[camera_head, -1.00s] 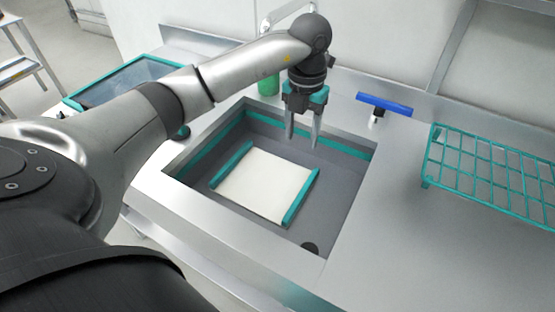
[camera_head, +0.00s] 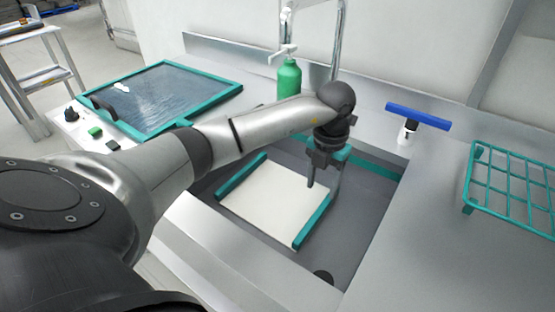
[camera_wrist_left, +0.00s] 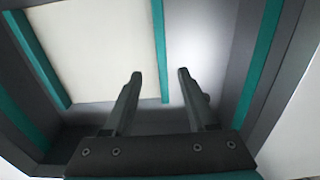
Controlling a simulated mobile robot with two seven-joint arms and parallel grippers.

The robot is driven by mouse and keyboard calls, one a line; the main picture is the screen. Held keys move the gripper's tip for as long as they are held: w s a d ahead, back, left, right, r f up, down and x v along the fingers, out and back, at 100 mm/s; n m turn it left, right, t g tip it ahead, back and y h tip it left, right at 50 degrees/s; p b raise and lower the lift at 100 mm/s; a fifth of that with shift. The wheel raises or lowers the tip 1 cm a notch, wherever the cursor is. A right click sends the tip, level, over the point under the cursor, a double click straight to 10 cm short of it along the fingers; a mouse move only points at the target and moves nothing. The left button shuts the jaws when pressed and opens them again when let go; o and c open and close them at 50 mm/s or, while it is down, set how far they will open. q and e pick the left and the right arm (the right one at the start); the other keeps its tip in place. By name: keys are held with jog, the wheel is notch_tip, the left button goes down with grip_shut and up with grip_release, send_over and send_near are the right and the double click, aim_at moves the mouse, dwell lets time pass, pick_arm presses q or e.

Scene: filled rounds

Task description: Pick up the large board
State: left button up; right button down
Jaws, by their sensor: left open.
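The large board (camera_head: 272,200) is a cream-white slab with teal strips along two opposite edges. It lies in the grey sink basin. It also shows at the upper left of the left wrist view (camera_wrist_left: 98,48). My left gripper (camera_head: 322,186) is open and empty, reaching down into the sink beside the board's far right corner. In the left wrist view its fingers (camera_wrist_left: 158,75) point toward the board's teal strip (camera_wrist_left: 160,45), which lies ahead between them and a little left. I cannot tell whether they touch it. My right gripper is not in view.
The sink rim (camera_head: 235,243) surrounds the board, with a dark drain (camera_head: 323,277). A teal wire rack (camera_head: 515,190) is right, and a teal-framed panel (camera_head: 165,95) is left.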

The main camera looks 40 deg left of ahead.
pick_arm(q)
send_over(319, 212)
jog(key=f, duration=0.4)
jog(key=shift+a+f+b, duration=0.15)
jog(key=shift+a+b, duration=0.05)
jog(key=shift+b, duration=0.15)
notch_tip(319, 212, down, 5)
jog(key=shift+d+r+b, duration=0.1)
jog(key=shift+d+b, duration=0.05)
jog(key=shift+b, duration=0.6)
jog(key=shift+f, duration=0.25)
jog(key=shift+r, duration=0.1)
jog(key=c, duration=0.7)
jog(key=shift+c, duration=0.9)
grip_shut()
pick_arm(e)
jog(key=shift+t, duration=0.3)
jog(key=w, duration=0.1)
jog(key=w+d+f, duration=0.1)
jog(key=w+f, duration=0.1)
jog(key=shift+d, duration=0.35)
